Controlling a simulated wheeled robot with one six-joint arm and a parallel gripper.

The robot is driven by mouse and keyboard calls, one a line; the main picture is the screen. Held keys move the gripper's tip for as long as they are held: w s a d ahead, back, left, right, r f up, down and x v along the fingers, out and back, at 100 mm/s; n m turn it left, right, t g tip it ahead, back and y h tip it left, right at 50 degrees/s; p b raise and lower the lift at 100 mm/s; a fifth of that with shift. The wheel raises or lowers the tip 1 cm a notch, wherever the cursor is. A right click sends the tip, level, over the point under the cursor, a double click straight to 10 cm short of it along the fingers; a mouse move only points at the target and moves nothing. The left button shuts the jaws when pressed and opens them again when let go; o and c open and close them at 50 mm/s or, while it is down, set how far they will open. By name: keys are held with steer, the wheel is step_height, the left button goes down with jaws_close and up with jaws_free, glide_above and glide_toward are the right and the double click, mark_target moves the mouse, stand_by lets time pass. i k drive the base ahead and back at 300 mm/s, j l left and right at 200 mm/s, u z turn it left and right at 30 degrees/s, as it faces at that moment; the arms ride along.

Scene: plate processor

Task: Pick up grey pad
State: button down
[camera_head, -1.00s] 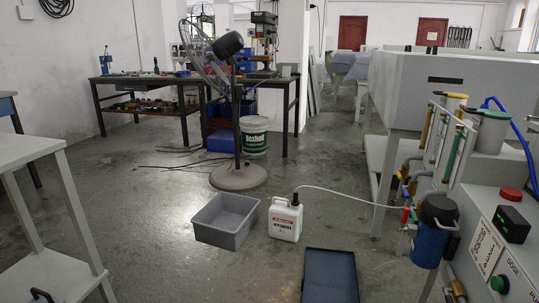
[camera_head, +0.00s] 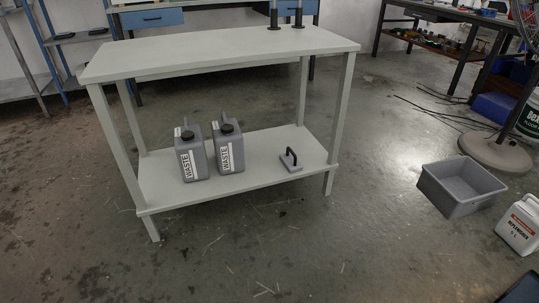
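A small grey pad (camera_head: 291,167) with a black upright handle lies on the right part of the lower shelf (camera_head: 262,171) of a pale grey table (camera_head: 222,47). Nothing covers it from this view, and the table top is well above it. My gripper does not show in the head camera view.
Two grey waste jugs (camera_head: 191,154) (camera_head: 229,146) stand on the shelf left of the pad. Table legs bound the shelf. A grey bin (camera_head: 459,188) and a white jug (camera_head: 519,224) stand on the floor at right. The floor in front is clear.

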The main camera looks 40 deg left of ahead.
mark_target(290, 160)
steer(key=u, duration=1.45)
steer(key=z, duration=2.1)
steer(key=u, duration=2.1)
